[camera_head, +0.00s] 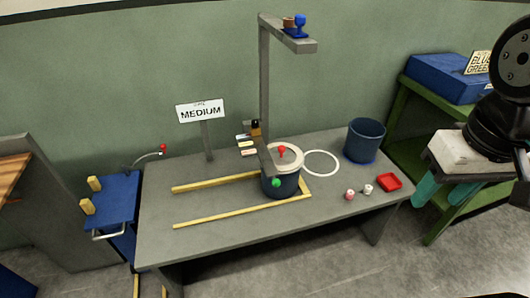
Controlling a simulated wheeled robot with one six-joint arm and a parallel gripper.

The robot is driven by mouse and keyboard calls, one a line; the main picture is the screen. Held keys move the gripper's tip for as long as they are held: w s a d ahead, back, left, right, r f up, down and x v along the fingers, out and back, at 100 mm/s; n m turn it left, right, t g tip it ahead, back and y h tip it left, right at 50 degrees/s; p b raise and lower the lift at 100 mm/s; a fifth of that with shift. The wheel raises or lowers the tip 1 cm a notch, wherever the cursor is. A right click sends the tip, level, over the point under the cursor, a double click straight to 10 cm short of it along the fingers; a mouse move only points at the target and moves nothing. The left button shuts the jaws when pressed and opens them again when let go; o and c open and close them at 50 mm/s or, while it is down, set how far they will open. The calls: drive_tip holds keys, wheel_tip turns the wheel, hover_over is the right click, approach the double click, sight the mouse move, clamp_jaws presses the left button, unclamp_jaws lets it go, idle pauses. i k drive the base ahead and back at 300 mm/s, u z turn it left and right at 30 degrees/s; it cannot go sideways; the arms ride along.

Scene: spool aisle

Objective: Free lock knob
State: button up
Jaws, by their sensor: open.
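A dark blue pot (280,186) with a pale lid stands on the grey table. A grey bar (265,155) reaches to the pot's left side. A blue knob (299,23) stands on the arm of a tall grey post. I cannot tell which knob is the lock knob. My gripper (444,192) is at the right, open and empty, with teal fingers pointing down, well apart from the pot and knobs.
Yellow rails (220,214) lie left of the pot. A white ring (320,163), a blue bucket (365,140), a red tray (389,182) and two small balls (368,189) are to its right. A "MEDIUM" sign (200,111) stands behind. A green shelf (405,110) bears a blue box.

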sight(254, 124)
drive_tip(key=k, duration=1.3)
drive_tip(key=u, duration=0.75)
drive_tip(key=i, duration=1.4)
drive_tip(key=z, duration=0.45)
drive_tip(key=i, duration=0.95)
drive_tip(key=z, duration=0.2)
